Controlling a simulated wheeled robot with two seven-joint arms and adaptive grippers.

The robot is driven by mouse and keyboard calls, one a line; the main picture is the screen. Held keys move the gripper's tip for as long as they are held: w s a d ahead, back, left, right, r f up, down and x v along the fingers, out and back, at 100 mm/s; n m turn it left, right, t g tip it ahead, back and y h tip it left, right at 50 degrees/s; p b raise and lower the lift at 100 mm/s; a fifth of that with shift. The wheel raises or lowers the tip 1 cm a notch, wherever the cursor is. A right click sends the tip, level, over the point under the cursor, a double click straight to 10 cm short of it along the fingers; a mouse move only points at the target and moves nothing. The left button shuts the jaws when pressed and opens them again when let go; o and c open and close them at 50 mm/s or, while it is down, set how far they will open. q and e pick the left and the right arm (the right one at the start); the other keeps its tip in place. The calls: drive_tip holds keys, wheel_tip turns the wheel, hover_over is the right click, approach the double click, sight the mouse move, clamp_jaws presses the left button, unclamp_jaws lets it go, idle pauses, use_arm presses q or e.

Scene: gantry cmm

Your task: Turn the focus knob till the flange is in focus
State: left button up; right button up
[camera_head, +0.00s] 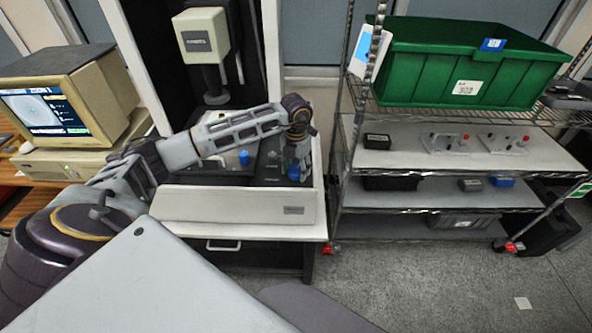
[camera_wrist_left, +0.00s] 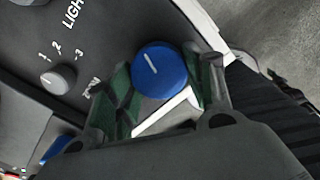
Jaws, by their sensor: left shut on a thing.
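A blue round knob (camera_wrist_left: 161,70) with a white mark sits between the fingers of my left gripper (camera_wrist_left: 165,92) in the left wrist view. The fingers are shut on it from both sides. In the head view my left gripper (camera_head: 297,158) reaches down over the right side of the machine's control panel, and the blue knob (camera_head: 294,173) shows under it. The monitor (camera_head: 45,110) at the left shows a pale round shape on a blue screen; its sharpness is too small to tell. I cannot make out the flange itself. My right gripper is out of view.
A grey knob (camera_wrist_left: 59,79) with a number scale stands on the dark panel. Another blue knob (camera_head: 244,157) is further left. The white machine base (camera_head: 235,205) stands on a table. A wire shelf at right holds a green crate (camera_head: 465,65) and small parts.

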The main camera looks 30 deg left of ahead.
sight(296, 170)
use_arm(q)
drive_tip(key=shift+a+m+b, duration=0.1)
drive_tip(key=shift+m+b, duration=1.05)
drive_tip(key=shift+m, duration=0.85)
drive_tip(key=shift+r, duration=0.1)
drive_tip(key=o, duration=1)
drive_tip(key=shift+o, duration=0.2)
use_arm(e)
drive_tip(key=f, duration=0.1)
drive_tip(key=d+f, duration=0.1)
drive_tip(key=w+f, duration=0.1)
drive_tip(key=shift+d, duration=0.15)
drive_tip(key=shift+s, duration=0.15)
use_arm(q)
wheel_tip(296, 170, up, 12)
